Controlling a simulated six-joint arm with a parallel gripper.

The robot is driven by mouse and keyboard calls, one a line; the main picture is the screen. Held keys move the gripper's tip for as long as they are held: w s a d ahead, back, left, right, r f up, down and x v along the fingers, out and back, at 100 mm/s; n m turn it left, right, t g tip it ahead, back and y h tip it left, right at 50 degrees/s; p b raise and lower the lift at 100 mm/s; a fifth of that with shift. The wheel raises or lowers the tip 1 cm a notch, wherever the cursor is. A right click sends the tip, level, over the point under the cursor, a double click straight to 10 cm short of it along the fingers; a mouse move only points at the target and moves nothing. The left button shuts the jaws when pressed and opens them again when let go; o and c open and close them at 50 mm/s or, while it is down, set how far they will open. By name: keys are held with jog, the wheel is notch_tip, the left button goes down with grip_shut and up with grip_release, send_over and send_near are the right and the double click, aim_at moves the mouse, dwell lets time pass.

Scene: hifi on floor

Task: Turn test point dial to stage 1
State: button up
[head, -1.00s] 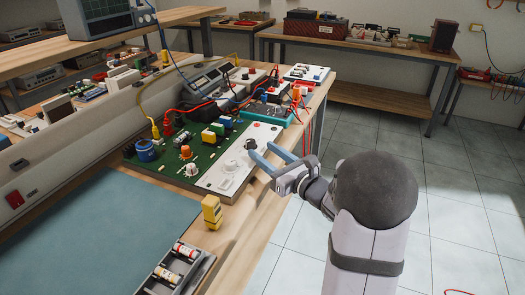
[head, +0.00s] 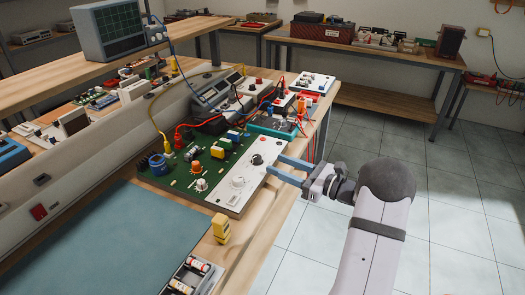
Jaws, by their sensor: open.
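A green circuit board (head: 174,181) with a white panel (head: 223,195) along its right side lies on the workbench. A black knob (head: 257,160) stands near the far end of the panel, and a flat white dial (head: 238,182) sits nearer its middle. An orange knob (head: 196,168) and a white knob (head: 201,185) stand on the green part. Labels are too small to read, so I cannot tell which is the test point dial or its setting. My gripper (head: 277,167) is open and empty at the panel's right edge, its blue fingers pointing left, just right of the black knob.
Yellow (head: 160,140) and red (head: 178,138) leads plug in along the board's far left edge. A teal tray (head: 272,129) and instruments crowd behind the board. A yellow block (head: 220,229) and a battery holder (head: 193,275) stand in front. The floor at right is clear.

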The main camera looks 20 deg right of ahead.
aim_at(262, 164)
jog(key=shift+s+d+f+y, duration=0.1)
jog(key=shift+s+f+y, duration=0.05)
jog(key=shift+y, duration=0.15)
jog(key=shift+p+x, duration=0.5)
jog(key=shift+x, duration=3.15)
jog(key=shift+f, duration=0.1)
jog(key=c, duration=1.1)
